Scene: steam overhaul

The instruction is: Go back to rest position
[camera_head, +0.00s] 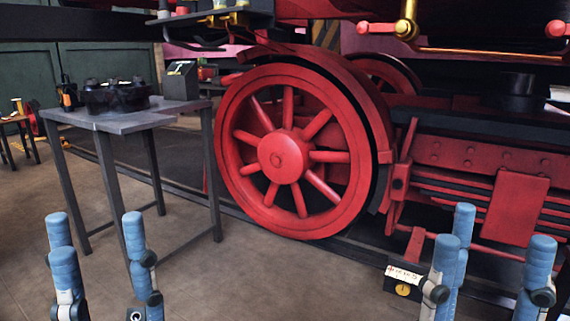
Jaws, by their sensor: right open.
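My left gripper (96,218) is at the lower left of the head view. Its blue fingers point up and stand well apart, with nothing between them. My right gripper (500,238) is at the lower right. Its blue fingers also point up and stand apart, with nothing between them. Both grippers appear in front of the locomotive and the table, touching neither. The lower parts of both are cut off by the bottom edge of the picture.
A grey metal table (120,121) at the left bears a dark round part (115,97) and a small grey box (181,82). A locomotive with a large red spoked wheel (281,155) fills the middle and right.

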